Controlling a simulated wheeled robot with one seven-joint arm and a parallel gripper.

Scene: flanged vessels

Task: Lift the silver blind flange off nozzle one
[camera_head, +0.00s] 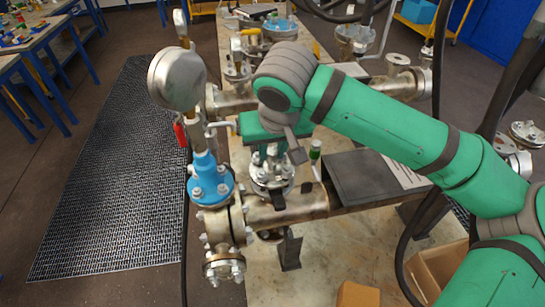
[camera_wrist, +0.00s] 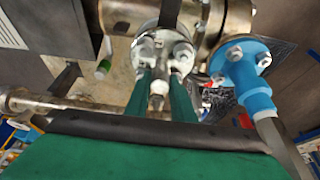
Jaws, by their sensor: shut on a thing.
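The silver blind flange (camera_head: 272,182) is a round bolted disc at a nozzle on top of the horizontal pipe (camera_head: 288,207). In the wrist view the flange (camera_wrist: 163,48) shows bolts around its rim and a central stub between my fingers. My gripper (camera_head: 270,152) is directly above it, pointing down. In the wrist view the green fingers of my gripper (camera_wrist: 162,92) are shut on that stub. I cannot tell whether there is a gap between flange and nozzle; the underside is hidden.
Left of the flange stands a blue flanged fitting (camera_head: 210,180) with a large round gauge (camera_head: 177,79), close to my gripper. A dark grey box (camera_head: 365,178) is at the right. A green-capped bottle (camera_head: 315,152) stands behind. More piping crosses the bench further back.

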